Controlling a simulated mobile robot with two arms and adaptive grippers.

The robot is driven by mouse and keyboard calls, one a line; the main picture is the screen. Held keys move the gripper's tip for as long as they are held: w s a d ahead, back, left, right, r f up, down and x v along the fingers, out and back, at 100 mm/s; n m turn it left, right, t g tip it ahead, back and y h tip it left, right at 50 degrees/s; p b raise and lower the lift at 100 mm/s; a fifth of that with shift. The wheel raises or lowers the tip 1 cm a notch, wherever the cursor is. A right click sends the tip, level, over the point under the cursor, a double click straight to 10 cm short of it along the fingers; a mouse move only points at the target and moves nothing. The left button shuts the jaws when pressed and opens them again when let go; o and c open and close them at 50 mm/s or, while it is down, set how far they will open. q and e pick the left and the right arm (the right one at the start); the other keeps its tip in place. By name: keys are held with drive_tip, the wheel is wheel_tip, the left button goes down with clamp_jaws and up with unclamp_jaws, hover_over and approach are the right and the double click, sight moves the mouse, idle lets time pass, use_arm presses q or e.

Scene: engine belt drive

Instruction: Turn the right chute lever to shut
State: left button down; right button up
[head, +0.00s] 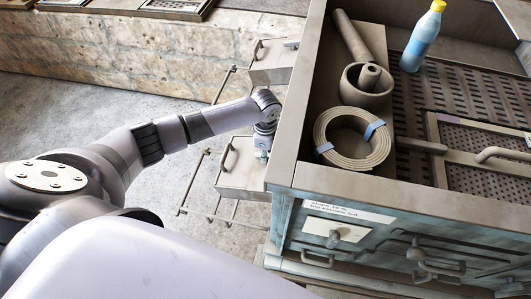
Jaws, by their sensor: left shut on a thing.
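Two grey chute boxes stick out from the left side of the large cabinet, one far and one near. The near box (243,180) has a curved handle (228,152) on its left part. My left gripper (262,154) points down at the right part of this box, close against the cabinet wall. It is shut on the right chute lever, which is mostly hidden by the gripper. The far box (272,72) has a similar handle and a small dark lever (291,45) at its top right. My right gripper is not in view.
The cabinet top (400,185) holds a coiled belt (352,138), a round cup-shaped part (366,86) and a blue bottle with a yellow cap (422,36). Thin metal rails (192,180) stand left of the boxes. A stone wall (140,55) runs behind open floor.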

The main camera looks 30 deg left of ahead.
use_arm(q)
drive_tip(key=shift+r, duration=0.1)
idle(0.3)
drive_tip(key=shift+n+p, duration=0.55)
drive_tip(key=shift+n, duration=0.15)
drive_tip(key=shift+r+n+g+p, duration=0.1)
drive_tip(key=shift+n+g+p, duration=0.4)
drive_tip(key=shift+n+p, duration=0.45)
drive_tip(key=n+h+p, duration=0.1)
drive_tip(key=n, duration=0.3)
drive_tip(key=shift+w+n+g, duration=0.1)
drive_tip(key=shift+n+g, duration=0.25)
drive_tip(key=shift+g, duration=0.05)
drive_tip(key=n+p, duration=0.1)
drive_tip(key=n, duration=0.1)
drive_tip(key=n+h, duration=0.1)
drive_tip(key=n, duration=0.2)
drive_tip(key=shift+a+g+h+p, duration=0.1)
drive_tip(key=shift+g+h+p, duration=0.2)
drive_tip(key=shift+p, duration=0.1)
drive_tip(key=shift+a+f+n+h+p, duration=0.15)
drive_tip(key=shift+n+h+p, duration=0.4)
drive_tip(key=shift+n, duration=1.75)
drive_tip(key=c, duration=1.5)
unclamp_jaws()
